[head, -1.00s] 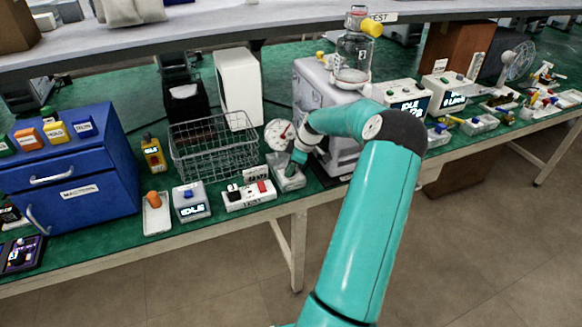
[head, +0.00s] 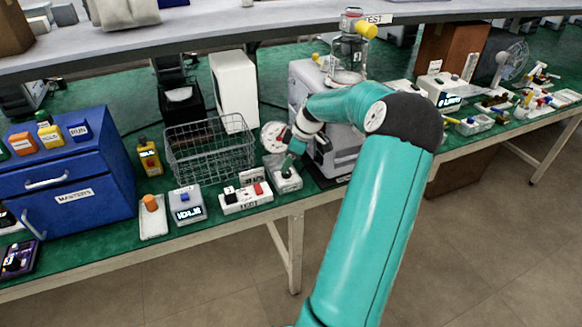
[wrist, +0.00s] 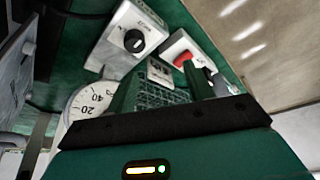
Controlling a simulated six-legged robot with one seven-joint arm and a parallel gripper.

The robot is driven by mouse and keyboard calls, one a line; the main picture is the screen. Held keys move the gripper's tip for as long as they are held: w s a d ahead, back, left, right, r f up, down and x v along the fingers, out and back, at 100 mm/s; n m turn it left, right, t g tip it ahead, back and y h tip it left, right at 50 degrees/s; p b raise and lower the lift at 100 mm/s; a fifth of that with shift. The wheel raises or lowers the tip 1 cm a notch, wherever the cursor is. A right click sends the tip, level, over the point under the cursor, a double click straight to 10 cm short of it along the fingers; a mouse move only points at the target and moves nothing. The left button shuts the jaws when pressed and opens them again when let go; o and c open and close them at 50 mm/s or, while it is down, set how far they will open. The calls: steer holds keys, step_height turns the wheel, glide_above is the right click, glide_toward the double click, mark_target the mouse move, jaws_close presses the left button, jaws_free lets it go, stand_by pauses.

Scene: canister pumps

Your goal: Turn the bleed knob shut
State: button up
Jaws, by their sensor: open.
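A round black knob with a white mark (wrist: 134,40) sits on a small pale box (wrist: 113,60) in the wrist view, above and left of my fingers. In the head view the box (head: 290,185) stands near the bench's front edge, its knob mostly hidden by my gripper (head: 287,170). The box's label is too small to read. In the wrist view my gripper (wrist: 165,88) is open, its two green fingers apart with nothing held. The fingers look clear of the knob there.
A dial gauge (head: 273,136) stands behind the box. A power strip with a red switch (head: 246,198) lies to its left, and a wire basket (head: 210,152) behind that. A grey machine (head: 335,150) stands close on the right. The floor in front is clear.

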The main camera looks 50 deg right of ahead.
steer(key=s+a+r, duration=0.5)
steer(key=s+a, duration=0.1)
steer(key=a, duration=0.1)
steer(key=shift+s+a+r, duration=0.2)
steer(key=shift+s+a, duration=0.15)
stand_by(0.4)
steer(key=w+a+r+m+g+h, duration=0.1)
steer(key=w+a+r+h, duration=0.15)
steer(key=a, duration=0.85)
steer(key=w+a+r+m+g+h, duration=0.1)
steer(key=a+r, duration=0.3)
steer(key=a, duration=0.6)
steer(key=s+a+r+m+t, duration=0.1)
steer(key=s+a, duration=0.3)
steer(key=a, duration=0.4)
steer(key=s+a+r+m+t+y, duration=0.1)
steer(key=s+a+r, duration=0.3)
steer(key=a, duration=0.5)
steer(key=shift+s+a+r+m+t, duration=0.2)
steer(key=shift+s+r+m+t, duration=0.2)
steer(key=shift+m+t, duration=0.35)
